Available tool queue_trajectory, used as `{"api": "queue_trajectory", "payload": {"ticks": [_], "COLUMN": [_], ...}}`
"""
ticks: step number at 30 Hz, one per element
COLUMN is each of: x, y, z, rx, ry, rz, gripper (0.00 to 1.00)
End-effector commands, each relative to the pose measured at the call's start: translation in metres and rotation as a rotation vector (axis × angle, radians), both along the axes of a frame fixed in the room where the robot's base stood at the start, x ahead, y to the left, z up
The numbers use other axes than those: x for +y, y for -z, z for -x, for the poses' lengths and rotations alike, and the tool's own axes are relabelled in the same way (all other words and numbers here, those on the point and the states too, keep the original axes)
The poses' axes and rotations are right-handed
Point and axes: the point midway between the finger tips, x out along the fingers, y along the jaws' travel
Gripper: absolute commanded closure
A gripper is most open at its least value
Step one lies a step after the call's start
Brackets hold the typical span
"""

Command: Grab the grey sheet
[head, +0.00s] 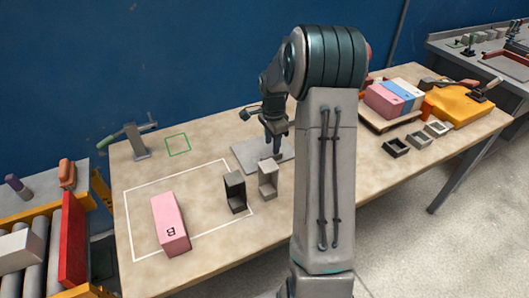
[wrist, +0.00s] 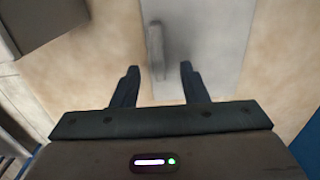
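The grey sheet (head: 247,157) lies flat on the table, below my gripper (head: 273,151). In the wrist view the pale grey sheet (wrist: 216,40) reaches past the top edge of the picture, with a narrow raised grey rib (wrist: 155,45) on it. My gripper (wrist: 159,70) is open, its two dark fingers apart with nothing between them. The rib lies ahead of the gap between the fingertips. The fingers point down over the sheet; whether they touch it cannot be told. My arm hides part of the sheet's right side in the head view.
A dark block (head: 235,191) and a grey block (head: 268,179) stand close in front of the sheet. A pink block (head: 170,223) lies inside the white outline. A clamp-like tool (head: 137,140) stands at left. An empty green outline (head: 178,144) lies left of the sheet.

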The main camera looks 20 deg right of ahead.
Motion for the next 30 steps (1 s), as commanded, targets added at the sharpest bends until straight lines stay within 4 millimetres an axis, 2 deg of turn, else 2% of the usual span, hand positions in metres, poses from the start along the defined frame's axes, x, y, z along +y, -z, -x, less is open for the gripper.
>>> {"api": "queue_trajectory", "payload": {"ticks": [6,9,17,18,21,22,30], "x": [0.002,0.002,0.002,0.002,0.002,0.002,0.002], "y": [0.033,0.043,0.046,0.046,0.046,0.046,0.045], "z": [0.003,0.002,0.002,0.002,0.002,0.002,0.002], "rx": [0.005,0.003,0.000,0.001,0.001,0.001,0.000], "ry": [0.000,0.000,-0.001,0.000,0.000,0.000,0.000], "rz": [-0.002,-0.002,0.000,0.000,0.000,0.000,0.000], "gripper": [0.60,0.60,0.60,0.66,0.93,1.00,1.00]}}
